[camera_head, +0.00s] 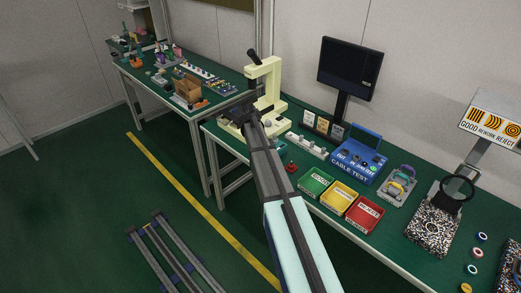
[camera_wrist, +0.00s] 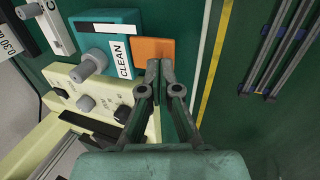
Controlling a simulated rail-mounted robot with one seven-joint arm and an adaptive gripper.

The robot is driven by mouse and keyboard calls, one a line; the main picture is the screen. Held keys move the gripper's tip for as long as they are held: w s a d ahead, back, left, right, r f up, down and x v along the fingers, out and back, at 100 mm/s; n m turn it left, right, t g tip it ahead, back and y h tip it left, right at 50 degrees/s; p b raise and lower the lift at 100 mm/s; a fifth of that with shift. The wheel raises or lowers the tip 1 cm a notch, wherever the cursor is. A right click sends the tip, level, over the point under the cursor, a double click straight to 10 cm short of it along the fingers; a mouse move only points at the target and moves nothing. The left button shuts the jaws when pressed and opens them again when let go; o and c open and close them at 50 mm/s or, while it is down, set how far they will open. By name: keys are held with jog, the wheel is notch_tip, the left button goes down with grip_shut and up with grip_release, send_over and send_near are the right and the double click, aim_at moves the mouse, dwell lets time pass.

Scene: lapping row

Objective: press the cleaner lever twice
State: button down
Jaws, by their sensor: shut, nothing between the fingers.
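My gripper (camera_wrist: 160,66) is shut and empty. Its fingertips overlap the plate's lower edge in the picture; I cannot tell whether they touch it. In the head view my gripper (camera_head: 238,113) is by the foot of the cream microscope-like stand (camera_head: 265,82).
A cream base with knobs (camera_wrist: 78,82) lies left of my fingers. Green (camera_head: 316,181), yellow (camera_head: 340,195) and red (camera_head: 364,212) trays and a blue cable tester (camera_head: 357,160) stand along the bench to the right. The floor in front is open around some rails (camera_head: 170,255).

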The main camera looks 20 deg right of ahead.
notch_tip(320, 180, up, 12)
jog(key=b, duration=0.2)
jog(key=shift+s+a+f, duration=0.15)
jog(key=shift+s+a, duration=0.05)
jog(key=shift+a, duration=0.1)
dwell(0.4)
